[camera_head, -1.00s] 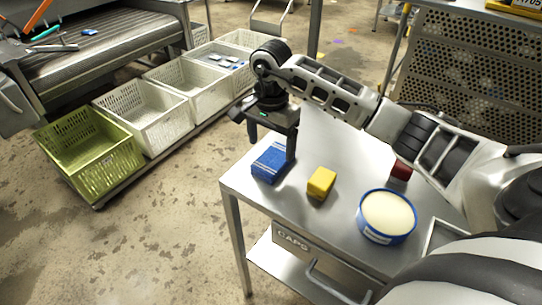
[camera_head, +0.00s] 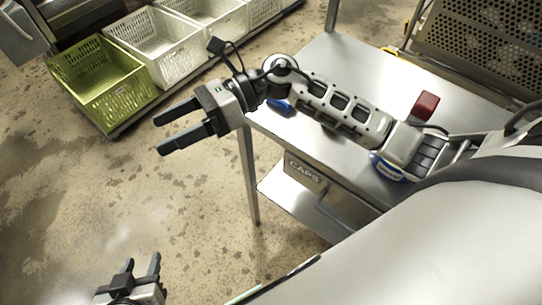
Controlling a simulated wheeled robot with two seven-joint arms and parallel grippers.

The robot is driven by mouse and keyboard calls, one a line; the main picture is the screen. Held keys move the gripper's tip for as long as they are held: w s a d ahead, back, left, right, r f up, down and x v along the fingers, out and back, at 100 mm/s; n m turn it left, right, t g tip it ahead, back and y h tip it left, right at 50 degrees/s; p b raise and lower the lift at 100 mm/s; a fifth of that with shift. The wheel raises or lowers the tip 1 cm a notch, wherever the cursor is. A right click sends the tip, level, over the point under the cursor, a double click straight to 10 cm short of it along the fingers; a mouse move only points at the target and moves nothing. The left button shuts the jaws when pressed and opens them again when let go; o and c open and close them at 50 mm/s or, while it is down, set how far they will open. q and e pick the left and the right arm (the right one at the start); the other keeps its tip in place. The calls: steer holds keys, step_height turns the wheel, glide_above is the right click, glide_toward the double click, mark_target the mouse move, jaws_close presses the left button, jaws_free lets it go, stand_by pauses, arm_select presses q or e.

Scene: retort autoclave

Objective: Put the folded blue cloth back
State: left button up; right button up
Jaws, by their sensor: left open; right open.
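The folded blue cloth (camera_head: 283,109) lies on the steel table (camera_head: 330,52) near its left corner. My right forearm hides most of it, and only a blue part shows below the arm. My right gripper (camera_head: 160,135) is open and empty. It is out past the table's left edge, over the floor, with its fingers pointing left. My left gripper (camera_head: 141,260) is open and empty at the bottom left, over the floor and well away from the table.
A red block (camera_head: 426,105) stands on the table. A blue-rimmed tin (camera_head: 388,168) is mostly behind my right arm. A drawer marked CAPS (camera_head: 305,172) is under the table. A green crate (camera_head: 105,85) and white crates (camera_head: 160,45) stand in a row at upper left.

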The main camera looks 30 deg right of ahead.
steer(key=w+d+f+m+t+h, duration=0.1)
steer(key=d+f+m+t+h, duration=0.15)
steer(key=m+t, duration=1)
steer(key=w+d+f+m+t+h, duration=0.15)
steer(key=d+m+t+h, duration=0.3)
steer(key=m, duration=1.45)
steer(key=s+d+f+m+g+h, duration=0.2)
steer(key=s+f+m+g+h, duration=0.1)
steer(key=s+f+m, duration=0.3)
steer(key=s+d+f+m+g+h, duration=0.2)
steer(key=s+f+m+g+h, duration=0.1)
steer(key=s+f+m, duration=0.4)
step_height(320, 180, down, 4)
steer(key=shift+d+f+m+g+h, duration=0.25)
steer(key=shift+d+m+g+h, duration=0.15)
steer(key=shift+m, duration=0.75)
steer(key=shift+w, duration=0.1)
